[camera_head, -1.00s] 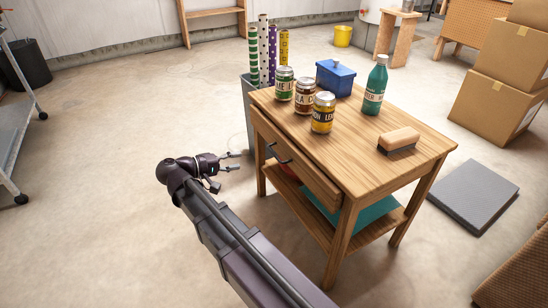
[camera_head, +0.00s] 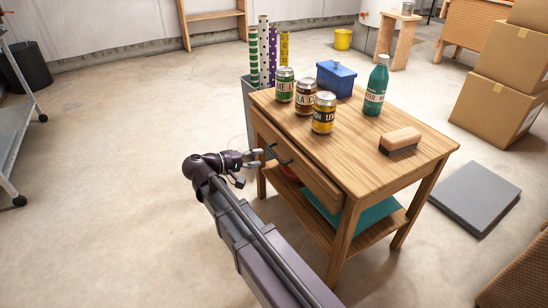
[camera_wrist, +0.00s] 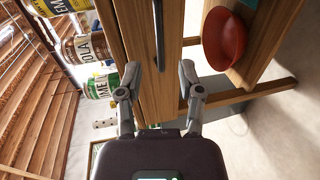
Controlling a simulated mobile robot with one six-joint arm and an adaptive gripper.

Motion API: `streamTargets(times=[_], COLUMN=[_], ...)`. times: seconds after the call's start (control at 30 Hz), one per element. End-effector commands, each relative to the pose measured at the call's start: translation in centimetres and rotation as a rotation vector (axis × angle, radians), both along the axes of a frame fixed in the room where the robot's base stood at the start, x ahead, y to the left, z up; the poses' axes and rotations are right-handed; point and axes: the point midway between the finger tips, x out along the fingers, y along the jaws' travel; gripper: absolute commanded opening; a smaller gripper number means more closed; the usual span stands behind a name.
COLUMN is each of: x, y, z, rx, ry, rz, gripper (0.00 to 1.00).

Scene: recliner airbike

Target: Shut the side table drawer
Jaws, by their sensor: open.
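The wooden side table (camera_head: 418,150) stands right of centre in the head view. Its drawer (camera_head: 300,165) faces left and its front sits slightly out from the body. The drawer has a dark bar handle (camera_head: 277,155). My gripper (camera_head: 258,158) is open and empty, its fingertips close to the drawer front near the handle. In the wrist view, the fingers of my gripper (camera_wrist: 159,88) are spread before the wooden drawer front (camera_wrist: 160,102), with the handle (camera_wrist: 158,35) beyond the fingertips. I cannot tell whether a fingertip touches the wood.
Three cans (camera_head: 304,97), a blue box (camera_head: 335,78), a green bottle (camera_head: 376,85) and a brush (camera_head: 400,140) stand on the tabletop. A red bowl (camera_wrist: 222,38) is on the lower shelf. A bin with rolls (camera_head: 247,100) stands behind the table.

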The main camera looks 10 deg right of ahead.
Motion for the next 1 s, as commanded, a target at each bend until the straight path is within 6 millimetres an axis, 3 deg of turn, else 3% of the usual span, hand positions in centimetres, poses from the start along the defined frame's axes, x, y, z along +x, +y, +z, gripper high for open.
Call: streamTargets(times=[0.2, 0.5, 0.97, 1.0], x=[1.1, 2.1, 2.4, 2.4], y=[-2.8, -5.5, -6.0, -6.0], z=[-0.8, -1.3, -1.4, -1.4], rx=[0.0, 0.0, 0.0, 0.0], ry=[0.0, -0.001, 0.0, 0.0], rz=[-0.002, -0.002, -0.001, -0.001], gripper=[0.48, 0.48, 0.48, 0.39])
